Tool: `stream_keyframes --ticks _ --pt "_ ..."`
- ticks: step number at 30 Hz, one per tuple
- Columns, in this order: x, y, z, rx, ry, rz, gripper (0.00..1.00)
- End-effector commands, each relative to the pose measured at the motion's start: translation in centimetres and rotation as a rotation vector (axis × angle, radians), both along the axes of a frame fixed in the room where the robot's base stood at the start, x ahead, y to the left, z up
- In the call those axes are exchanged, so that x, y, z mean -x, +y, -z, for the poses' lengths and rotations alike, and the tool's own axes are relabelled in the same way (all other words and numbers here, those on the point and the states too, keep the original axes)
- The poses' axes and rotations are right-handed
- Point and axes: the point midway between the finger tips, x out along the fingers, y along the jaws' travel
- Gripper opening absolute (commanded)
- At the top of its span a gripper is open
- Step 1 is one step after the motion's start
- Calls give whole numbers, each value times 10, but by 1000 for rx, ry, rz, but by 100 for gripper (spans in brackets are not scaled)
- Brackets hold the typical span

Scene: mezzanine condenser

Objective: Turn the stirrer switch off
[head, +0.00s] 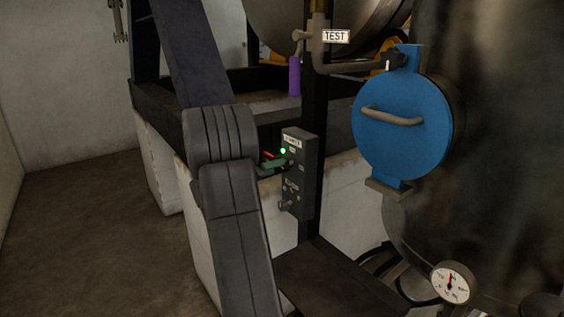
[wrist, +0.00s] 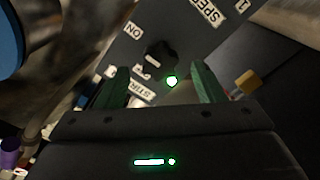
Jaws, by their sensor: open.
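The stirrer switch (wrist: 158,56) is a dark rotary knob on a grey control box (head: 299,200). In the wrist view it sits just ahead of my gripper (wrist: 160,84), between and beyond the two green fingers. A label reading "ON" is beside it, and a partly covered label starting "STIR" is below it.
A blue round hatch (head: 402,126) with a handle is on the dark vessel at right. A pressure gauge (head: 452,283) is below it. A purple handle (head: 294,76) hangs above the box near a "TEST" label (head: 336,36). Open floor (head: 80,240) lies at left.

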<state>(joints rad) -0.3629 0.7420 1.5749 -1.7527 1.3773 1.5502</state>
Motion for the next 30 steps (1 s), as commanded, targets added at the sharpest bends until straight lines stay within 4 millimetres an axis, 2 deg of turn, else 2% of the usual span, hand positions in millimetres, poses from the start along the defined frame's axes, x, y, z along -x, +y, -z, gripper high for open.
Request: stream_keyframes --ticks 1,6,19,20,26,30 --pt "-6 -9 -2 1 2 3 62" --pt "-19 -26 -1 1 2 1 62" --pt "-25 -34 1 1 1 -1 62" --pt "-25 -34 1 1 0 -1 58" --pt "-24 -34 0 1 0 -1 19" --pt "-25 -33 1 2 2 -1 18"
